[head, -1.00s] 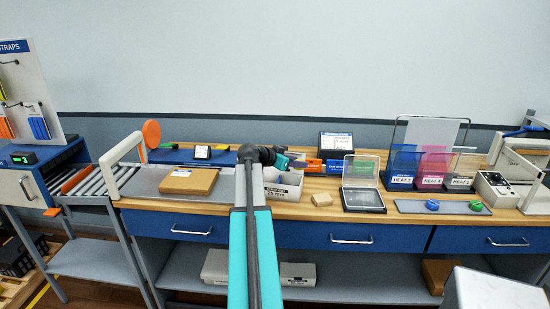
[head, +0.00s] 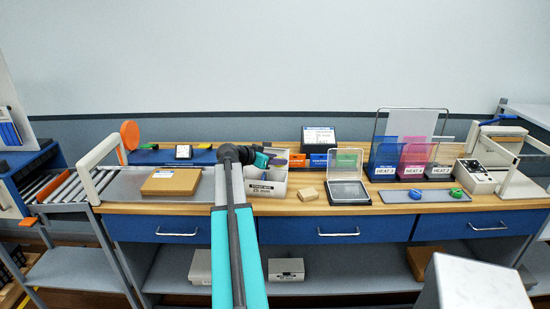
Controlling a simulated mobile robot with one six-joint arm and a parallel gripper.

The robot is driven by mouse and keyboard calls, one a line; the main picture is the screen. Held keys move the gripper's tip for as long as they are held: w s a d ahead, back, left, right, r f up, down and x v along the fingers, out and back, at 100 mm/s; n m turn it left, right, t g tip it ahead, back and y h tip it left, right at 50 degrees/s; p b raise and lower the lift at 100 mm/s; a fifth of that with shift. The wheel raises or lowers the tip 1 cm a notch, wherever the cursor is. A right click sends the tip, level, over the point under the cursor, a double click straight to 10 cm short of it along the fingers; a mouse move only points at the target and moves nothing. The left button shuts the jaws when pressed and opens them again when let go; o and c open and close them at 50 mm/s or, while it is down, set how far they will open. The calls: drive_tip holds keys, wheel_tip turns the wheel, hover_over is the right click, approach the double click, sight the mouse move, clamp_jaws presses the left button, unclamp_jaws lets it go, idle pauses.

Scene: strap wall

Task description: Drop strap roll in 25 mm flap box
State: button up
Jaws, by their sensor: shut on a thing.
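The white flap box (head: 266,190) stands on the wooden bench, left of the middle, with a "25 mm" label on its front. My gripper (head: 268,159) is over the back left part of the box, at about the height of its rim in the picture. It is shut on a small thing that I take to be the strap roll. The roll is largely hidden by the wrist and too small to make out clearly. Whether it touches the box I cannot tell.
A brown carton (head: 170,182) lies left of the box. Coloured HEAT bins (head: 413,158) are farther right. A dark-framed sign (head: 319,138) stands behind.

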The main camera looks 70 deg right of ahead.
drive_tip(key=shift+f, duration=2.35)
drive_tip(key=o, duration=1.1)
drive_tip(key=b+v, duration=0.3)
drive_tip(key=v, duration=1)
drive_tip(key=shift+a+b, duration=0.35)
drive_tip(key=shift+a, duration=0.05)
